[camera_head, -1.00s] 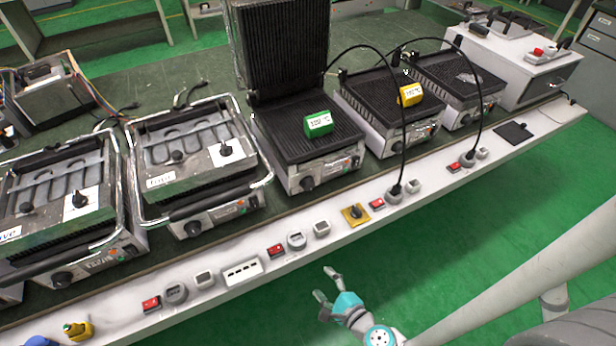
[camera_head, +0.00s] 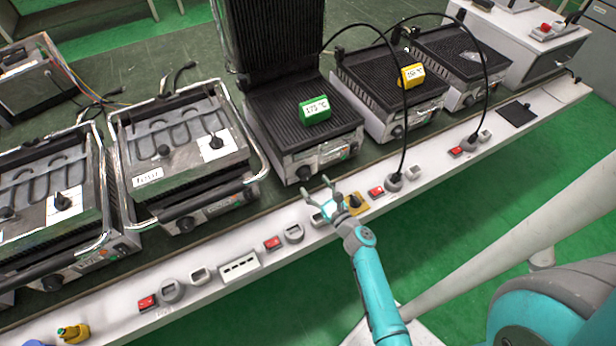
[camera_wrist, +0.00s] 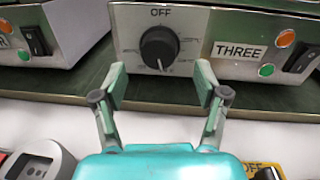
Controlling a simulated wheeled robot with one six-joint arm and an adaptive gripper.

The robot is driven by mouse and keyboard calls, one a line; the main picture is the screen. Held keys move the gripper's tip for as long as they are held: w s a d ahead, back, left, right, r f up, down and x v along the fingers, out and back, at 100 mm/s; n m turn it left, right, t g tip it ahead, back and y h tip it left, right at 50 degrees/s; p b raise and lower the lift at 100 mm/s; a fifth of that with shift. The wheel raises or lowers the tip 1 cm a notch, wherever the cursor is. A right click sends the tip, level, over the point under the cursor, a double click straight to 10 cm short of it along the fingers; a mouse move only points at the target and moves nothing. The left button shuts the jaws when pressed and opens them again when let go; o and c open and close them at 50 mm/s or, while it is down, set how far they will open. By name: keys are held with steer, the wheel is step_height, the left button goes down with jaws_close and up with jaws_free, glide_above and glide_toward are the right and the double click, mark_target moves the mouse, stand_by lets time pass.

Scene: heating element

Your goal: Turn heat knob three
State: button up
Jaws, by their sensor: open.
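The heat knob (camera_wrist: 159,48) is a round black dial on a grey plate, with OFF printed above it and a THREE label (camera_wrist: 238,50) to its right. In the head view this knob (camera_head: 304,173) is on the front of the middle grill (camera_head: 290,120), which has its ribbed lid raised. My gripper (camera_wrist: 161,80) is open and empty. Its two fingers point at the knob, one on each side and slightly below it, apart from it in the picture. In the head view my gripper (camera_head: 314,189) is just in front of that grill, above the white ledge.
A green block (camera_head: 314,110) marked 175 °C lies on the middle grill; a yellow block (camera_head: 412,75) lies on the grill to its right. The white ledge (camera_head: 215,270) below carries red switches, sockets and a yellow-plated switch (camera_head: 355,203). A black cable (camera_head: 404,140) hangs to the right.

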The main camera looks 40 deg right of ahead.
mark_target(307, 177)
steer(key=shift+w+d, duration=0.2)
steer(key=shift+w, duration=0.95)
steer(key=shift+w+d, duration=0.2)
steer(key=shift+w, duration=0.95)
steer(key=c, duration=1.2)
steer(key=shift+o, duration=0.2)
steer(key=shift+n, duration=2.3)
steer(key=o, duration=1.2)
steer(key=shift+c, duration=0.2)
steer(key=shift+s, duration=0.15)
steer(key=s, duration=0.4)
steer(key=s+a, duration=0.1)
steer(key=s, duration=0.2)
steer(key=s+a, duration=0.1)
steer(key=s, duration=0.3)
steer(key=shift+s+a+r, duration=0.2)
steer(key=shift+s+a, duration=0.05)
steer(key=shift+s, duration=0.05)
